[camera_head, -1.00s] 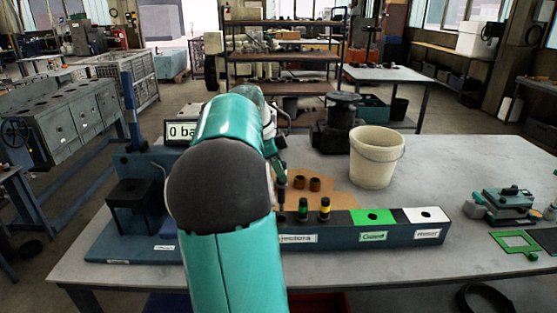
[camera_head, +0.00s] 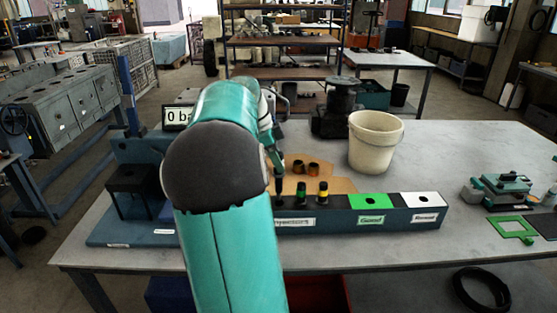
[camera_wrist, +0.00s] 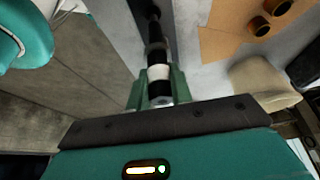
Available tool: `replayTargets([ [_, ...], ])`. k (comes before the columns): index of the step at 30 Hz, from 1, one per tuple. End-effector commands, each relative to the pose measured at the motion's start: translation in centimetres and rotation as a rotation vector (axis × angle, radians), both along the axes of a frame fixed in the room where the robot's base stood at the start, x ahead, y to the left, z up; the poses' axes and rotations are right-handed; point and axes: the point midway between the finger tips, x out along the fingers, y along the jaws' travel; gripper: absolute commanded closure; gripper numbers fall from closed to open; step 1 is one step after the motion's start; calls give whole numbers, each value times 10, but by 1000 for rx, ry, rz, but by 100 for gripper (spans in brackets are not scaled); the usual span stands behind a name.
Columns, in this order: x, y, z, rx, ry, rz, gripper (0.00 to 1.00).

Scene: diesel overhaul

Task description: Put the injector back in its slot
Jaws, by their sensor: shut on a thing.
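My gripper (camera_wrist: 160,88) is shut on a dark injector with a white band (camera_wrist: 157,58); the injector extends away from the fingers over the dark rack. In the head view, the injector (camera_head: 279,186) is upright at the left part of the long injector rack (camera_head: 340,222), beside two seated injectors, one with a green band (camera_head: 301,194) and one with a yellow band (camera_head: 323,193). Its lower tip is at or close to the rack top. I cannot tell whether it is inside a slot. My arm hides the rack's left end.
The rack also has a green section (camera_head: 371,201) and a white section (camera_head: 421,199) with holes. A cream bucket (camera_head: 375,143) and a tan mat with two brown rings (camera_head: 305,167) stand behind it. A pressure display (camera_head: 178,117) is at left. The right table has free room.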

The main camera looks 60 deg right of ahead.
Motion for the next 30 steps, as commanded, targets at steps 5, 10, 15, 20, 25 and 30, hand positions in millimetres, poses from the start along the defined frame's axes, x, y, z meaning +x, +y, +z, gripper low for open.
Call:
replayTargets([
  [5,-1,0,0,-1,0,0,100],
  [10,-1,0,0,-1,0,0,100],
  [15,-1,0,0,-1,0,0,100],
  [20,-1,0,-4,0,0,0,100],
  [25,-1,0,-10,0,0,-1,100],
  [30,-1,0,-15,0,0,-1,100],
])
